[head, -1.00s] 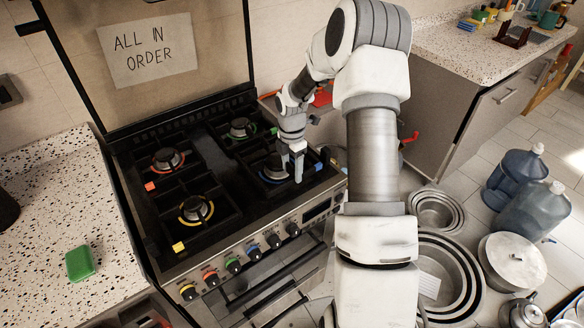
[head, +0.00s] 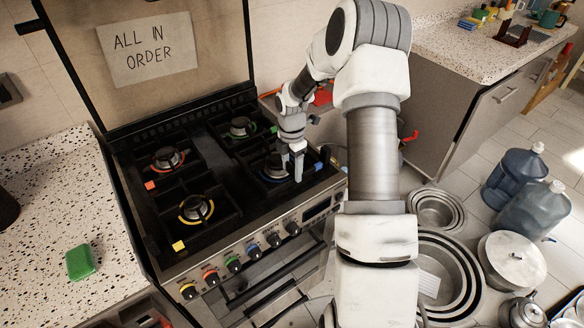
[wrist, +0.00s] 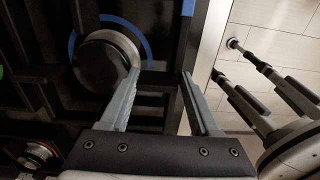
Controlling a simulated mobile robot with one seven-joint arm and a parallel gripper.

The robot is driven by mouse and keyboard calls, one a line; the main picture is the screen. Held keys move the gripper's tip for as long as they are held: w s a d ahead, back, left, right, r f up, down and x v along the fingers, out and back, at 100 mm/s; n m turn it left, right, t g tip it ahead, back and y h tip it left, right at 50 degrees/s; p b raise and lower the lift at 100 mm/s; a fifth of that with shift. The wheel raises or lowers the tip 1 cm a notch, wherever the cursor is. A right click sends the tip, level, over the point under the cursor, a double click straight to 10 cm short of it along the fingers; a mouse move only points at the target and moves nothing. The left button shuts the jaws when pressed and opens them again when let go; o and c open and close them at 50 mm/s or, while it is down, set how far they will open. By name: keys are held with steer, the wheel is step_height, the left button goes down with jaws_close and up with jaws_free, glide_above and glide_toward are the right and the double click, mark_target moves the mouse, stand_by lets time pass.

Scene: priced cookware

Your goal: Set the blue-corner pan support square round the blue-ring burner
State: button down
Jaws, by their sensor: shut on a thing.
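The blue-ring burner (head: 275,172) is at the front right of the cooker, partly hidden by my gripper. In the wrist view its round cap (wrist: 100,62) has a blue ring (wrist: 137,34) showing along the top and right. The black pan support (wrist: 152,103) lies around this burner; its blue corner (head: 318,166) is at the right side of the cooker top. My gripper (head: 298,180) points down at the support, right of the burner cap. Its fingers (wrist: 160,76) are shut on a dark bar of the support. I cannot tell whether the support sits exactly square.
The red-ring (head: 167,159), green-ring (head: 240,128) and yellow-ring (head: 196,208) burners have their own supports close by. Knobs (head: 233,265) line the front. The speckled counter (head: 50,200) at left holds a green sponge (head: 80,262). Pots (head: 436,212) stand on the floor at right.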

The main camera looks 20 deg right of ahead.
stand_by(0.7)
steer(key=shift+c, duration=0.2)
jaws_free()
stand_by(0.5)
step_height(320, 180, up, 17)
steer(key=shift+r, duration=0.2)
stand_by(1.0)
